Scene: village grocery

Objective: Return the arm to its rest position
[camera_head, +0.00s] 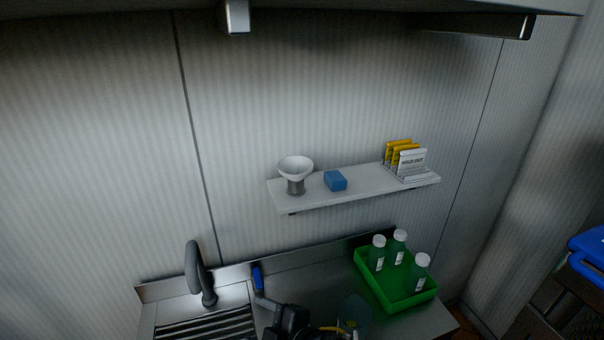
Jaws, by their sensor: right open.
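My right gripper (284,314) shows at the bottom edge of the head view, a dark shape over the steel counter just right of the sink. It is open, and I see nothing held in it. Most of its arm is below the picture. A blue-ended object (257,276) stands behind it by the backsplash; I cannot tell whether they touch. My left gripper is not in view.
A sink tap (195,270) stands at left. A green crate (404,304) with three white-capped bottles is at right, beside a dark see-through round thing (353,311). A wall shelf (360,188) holds a white bowl-topped item (295,172), a blue block (335,181) and packets (407,158).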

